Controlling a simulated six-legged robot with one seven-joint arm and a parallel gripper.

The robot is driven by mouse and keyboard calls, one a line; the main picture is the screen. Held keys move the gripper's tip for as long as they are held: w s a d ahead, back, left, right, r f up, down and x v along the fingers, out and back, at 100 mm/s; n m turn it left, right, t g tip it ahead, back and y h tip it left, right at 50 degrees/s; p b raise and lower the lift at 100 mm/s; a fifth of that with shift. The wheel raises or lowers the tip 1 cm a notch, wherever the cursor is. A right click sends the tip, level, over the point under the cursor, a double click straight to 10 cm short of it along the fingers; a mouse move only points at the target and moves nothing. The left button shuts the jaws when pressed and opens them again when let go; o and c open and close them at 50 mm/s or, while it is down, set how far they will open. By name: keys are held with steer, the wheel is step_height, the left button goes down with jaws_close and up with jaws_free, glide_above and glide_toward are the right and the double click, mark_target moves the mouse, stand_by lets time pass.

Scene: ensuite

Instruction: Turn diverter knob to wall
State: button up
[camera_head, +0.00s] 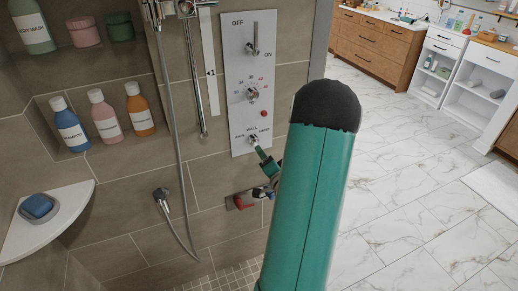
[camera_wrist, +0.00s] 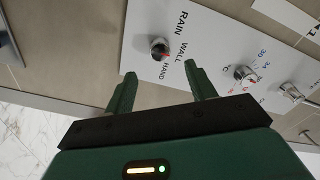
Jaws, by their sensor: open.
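The diverter knob (camera_wrist: 158,47) is a small dark-and-chrome knob on the white shower panel (camera_wrist: 215,35), with the labels RAIN, WALL and HAND around it. A red mark shows on its lower right side in the wrist view, near WALL and HAND; I cannot tell exactly which it points to. In the head view the knob (camera_head: 253,139) is low on the panel. My gripper (camera_wrist: 160,72) is open, its green fingers apart and empty. The knob lies beyond and between the fingertips, with no clear contact. In the head view my gripper (camera_head: 269,158) is just below the knob, partly hidden by my arm.
The temperature dial (camera_head: 252,93) and ON/OFF lever (camera_head: 254,40) sit above the knob. A shower hose (camera_head: 180,130) hangs left of the panel. Bottles (camera_head: 105,117) stand in a wall niche. A corner shelf (camera_head: 65,215) holds a blue item. Open marble floor lies to the right.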

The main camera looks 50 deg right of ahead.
steer(key=v, duration=0.5)
steer(key=shift+s+a, duration=0.1)
steer(key=shift+s, duration=0.1)
stand_by(0.3)
